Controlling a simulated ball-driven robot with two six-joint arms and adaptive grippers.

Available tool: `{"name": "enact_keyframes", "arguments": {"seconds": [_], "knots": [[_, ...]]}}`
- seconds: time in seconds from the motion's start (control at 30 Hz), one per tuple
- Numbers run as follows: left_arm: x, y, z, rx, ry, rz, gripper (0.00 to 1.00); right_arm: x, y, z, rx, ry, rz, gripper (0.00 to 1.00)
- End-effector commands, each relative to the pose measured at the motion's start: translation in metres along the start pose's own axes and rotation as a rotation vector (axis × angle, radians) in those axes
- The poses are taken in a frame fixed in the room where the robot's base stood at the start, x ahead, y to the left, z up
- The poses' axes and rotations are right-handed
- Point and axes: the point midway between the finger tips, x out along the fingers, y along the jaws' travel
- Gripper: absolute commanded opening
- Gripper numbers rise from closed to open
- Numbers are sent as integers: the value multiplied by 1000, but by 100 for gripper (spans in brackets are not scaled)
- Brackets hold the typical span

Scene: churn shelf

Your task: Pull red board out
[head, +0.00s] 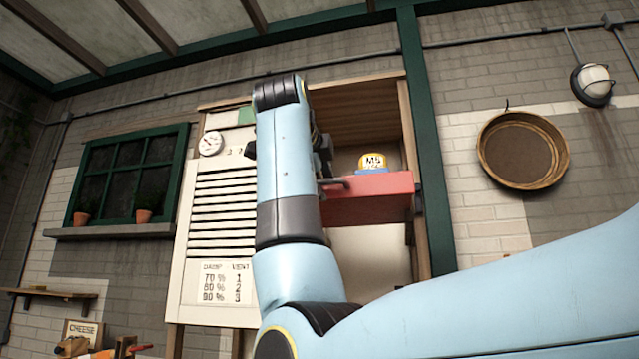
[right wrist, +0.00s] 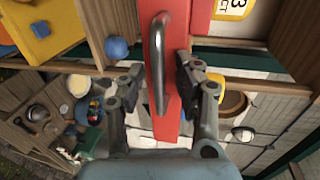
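The red board (head: 372,196) sticks out from the opening of the wooden shelf, level, with its front end toward me. A grey metal bar handle (head: 336,183) is on its front end. In the right wrist view the red board (right wrist: 184,55) runs through the middle, with the handle (right wrist: 158,62) in front of it. My right gripper (right wrist: 160,80) is open, its two fingers apart on either side of the handle. A gap shows between the handle and the fingers. In the head view my right arm hides most of this gripper. My left gripper is not in view.
A yellow and blue item marked "M5" (head: 372,162) stands on the board. A white louvred panel with a dial (head: 218,235) is left of the opening. A green post (head: 428,140) stands close on the right. A round brown pan (head: 523,150) hangs on the wall.

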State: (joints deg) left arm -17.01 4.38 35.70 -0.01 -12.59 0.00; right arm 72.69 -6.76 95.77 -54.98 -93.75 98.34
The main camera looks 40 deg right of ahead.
Motion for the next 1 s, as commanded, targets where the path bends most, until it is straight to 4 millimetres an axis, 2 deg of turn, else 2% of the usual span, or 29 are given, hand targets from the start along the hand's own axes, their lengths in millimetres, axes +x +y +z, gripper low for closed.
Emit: {"name": "enact_keyframes", "arguments": {"seconds": [0.27, 0.7, 1.0], "knots": [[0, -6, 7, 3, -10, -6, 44, -3, 0, 0, 0, -1, 0, 34], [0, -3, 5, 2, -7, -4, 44, -68, 1, 2, 0, -3, 1, 34], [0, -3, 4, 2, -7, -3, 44, -75, 0, 0, 0, 1, 1, 34]]}}
